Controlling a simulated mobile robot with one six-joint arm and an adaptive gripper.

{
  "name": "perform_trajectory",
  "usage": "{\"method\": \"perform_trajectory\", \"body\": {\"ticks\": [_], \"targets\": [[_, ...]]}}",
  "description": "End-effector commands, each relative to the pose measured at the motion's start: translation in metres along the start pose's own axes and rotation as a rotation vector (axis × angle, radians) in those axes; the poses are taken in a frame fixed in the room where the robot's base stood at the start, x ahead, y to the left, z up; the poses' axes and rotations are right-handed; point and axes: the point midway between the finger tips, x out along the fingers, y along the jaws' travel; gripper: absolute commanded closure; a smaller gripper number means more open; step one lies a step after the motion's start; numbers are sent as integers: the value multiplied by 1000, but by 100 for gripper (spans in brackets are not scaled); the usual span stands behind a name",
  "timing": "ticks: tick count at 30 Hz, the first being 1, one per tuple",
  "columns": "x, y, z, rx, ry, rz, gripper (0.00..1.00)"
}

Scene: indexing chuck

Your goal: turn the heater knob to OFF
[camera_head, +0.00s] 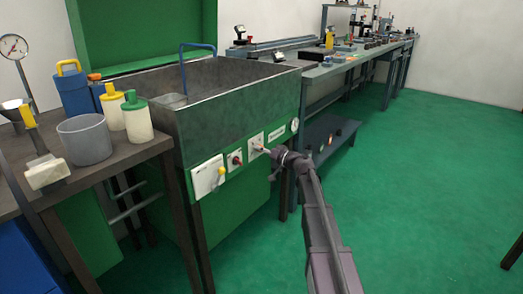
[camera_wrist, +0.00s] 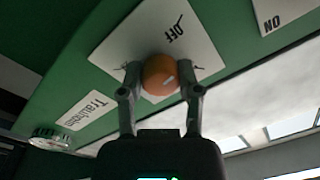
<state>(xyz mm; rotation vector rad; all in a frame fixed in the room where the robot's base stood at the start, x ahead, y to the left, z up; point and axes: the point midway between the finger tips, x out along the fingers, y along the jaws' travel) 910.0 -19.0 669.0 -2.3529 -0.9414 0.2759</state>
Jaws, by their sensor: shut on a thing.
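An orange round knob (camera_wrist: 160,74) sits on a white plate (camera_wrist: 196,42) marked OFF on the green front panel. In the wrist view my gripper (camera_wrist: 161,80) has one finger on each side of the knob and is shut on it. A dark tick mark stands beside the word OFF. The knob's own pointer cannot be made out. In the head view my gripper (camera_head: 273,153) reaches the white plate (camera_head: 257,140) at the right part of the green tank's front (camera_head: 235,125). It hides most of the knob there.
Left of it are a plate with a red knob (camera_head: 236,160) and a white box with a yellow handle (camera_head: 220,171). A label (camera_wrist: 87,109) and a round gauge (camera_head: 294,125) are on the other side. A table (camera_head: 90,175) with containers stands left.

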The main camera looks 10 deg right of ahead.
Motion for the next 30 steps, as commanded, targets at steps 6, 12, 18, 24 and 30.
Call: {"method": "perform_trajectory", "body": {"ticks": [6,12,18,24,30], "targets": [[1,0,-1,-183,-6,0,100],[0,1,-1,-304,-10,0,100],[0,1,-1,-367,-12,0,100],[0,1,-1,-385,-13,0,100],[0,1,-1,-385,-13,0,100]]}}
